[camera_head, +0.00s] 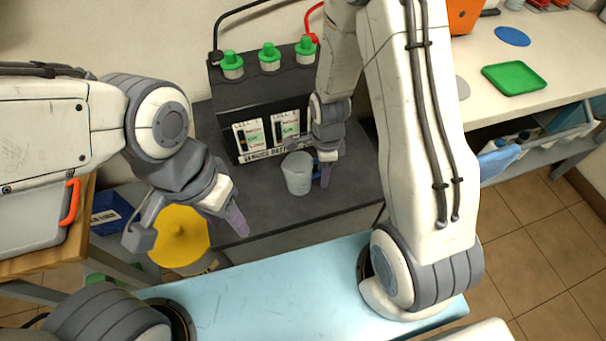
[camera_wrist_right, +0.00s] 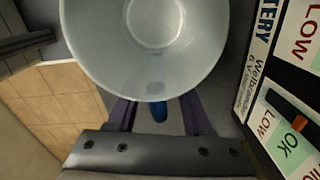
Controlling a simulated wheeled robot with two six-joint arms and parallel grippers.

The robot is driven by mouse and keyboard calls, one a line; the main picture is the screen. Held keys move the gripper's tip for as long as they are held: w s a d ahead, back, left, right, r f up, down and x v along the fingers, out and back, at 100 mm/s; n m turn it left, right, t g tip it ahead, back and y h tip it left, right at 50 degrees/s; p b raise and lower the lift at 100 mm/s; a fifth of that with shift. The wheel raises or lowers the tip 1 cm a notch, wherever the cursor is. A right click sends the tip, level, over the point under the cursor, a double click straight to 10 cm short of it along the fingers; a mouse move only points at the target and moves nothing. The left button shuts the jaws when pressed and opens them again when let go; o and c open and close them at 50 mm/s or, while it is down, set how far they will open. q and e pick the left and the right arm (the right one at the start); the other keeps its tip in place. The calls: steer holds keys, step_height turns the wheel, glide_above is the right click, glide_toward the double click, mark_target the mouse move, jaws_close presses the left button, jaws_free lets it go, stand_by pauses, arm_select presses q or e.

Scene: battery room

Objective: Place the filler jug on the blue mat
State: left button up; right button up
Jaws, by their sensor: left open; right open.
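In the right wrist view I look down into the jug (camera_wrist_right: 150,50), which seems empty. My right gripper (camera_head: 325,172) is at the jug's right side. My left gripper (camera_head: 230,215) is open and empty, left of the jug. The round blue mat (camera_head: 513,36) lies flat and bare on the pale counter at the right.
The black battery (camera_head: 262,100) with green caps stands behind the jug. A green tray (camera_head: 514,77) and an orange object (camera_head: 464,15) sit near the mat. A yellow-lidded container (camera_head: 180,236) is at the left.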

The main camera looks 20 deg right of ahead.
jaws_close()
stand_by(1.4)
